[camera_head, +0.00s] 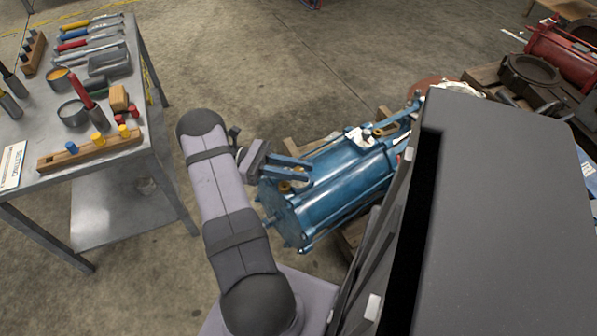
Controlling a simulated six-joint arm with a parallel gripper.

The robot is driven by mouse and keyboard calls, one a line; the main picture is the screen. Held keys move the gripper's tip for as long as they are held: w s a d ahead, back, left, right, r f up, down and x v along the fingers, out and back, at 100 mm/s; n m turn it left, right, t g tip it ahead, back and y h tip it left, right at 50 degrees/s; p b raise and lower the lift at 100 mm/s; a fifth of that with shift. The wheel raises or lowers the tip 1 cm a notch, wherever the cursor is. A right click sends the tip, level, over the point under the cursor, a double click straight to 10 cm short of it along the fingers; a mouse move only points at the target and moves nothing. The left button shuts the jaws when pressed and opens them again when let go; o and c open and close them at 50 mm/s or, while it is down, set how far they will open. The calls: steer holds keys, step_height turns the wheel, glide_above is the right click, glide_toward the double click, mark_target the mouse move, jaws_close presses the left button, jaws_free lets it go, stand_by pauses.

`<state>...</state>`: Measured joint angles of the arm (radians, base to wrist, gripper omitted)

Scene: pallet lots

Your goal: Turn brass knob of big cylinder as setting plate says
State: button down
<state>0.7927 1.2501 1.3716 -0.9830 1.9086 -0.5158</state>
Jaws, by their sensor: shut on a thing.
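The big blue cylinder (335,200) lies on its side on wooden supports right of my arm, partly hidden by a large dark part in front. My gripper (305,171) is at the near left end of the cylinder, its two fingers pointing right. It is shut on a brass knob (298,169), which shows only in part between the fingers. Another small brass piece (284,187) shows just below the fingers. A white and blue plate (12,165), which looks like the setting plate, lies at the table's left front; its lettering is too small to read fully.
A metal table (110,165) at left holds several hand tools, tins and a wooden block (90,150) with coloured pegs. Red and dark machine parts (565,55) crowd the pallets at upper right.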

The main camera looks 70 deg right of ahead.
mark_target(298, 169)
steer(key=shift+m+y, duration=0.3)
steer(key=shift+y, duration=0.2)
steer(key=c, duration=1.5)
jaws_free()
steer(key=shift+c, duration=0.2)
steer(key=shift+r+p, duration=2.2)
steer(key=shift+r, duration=2.8)
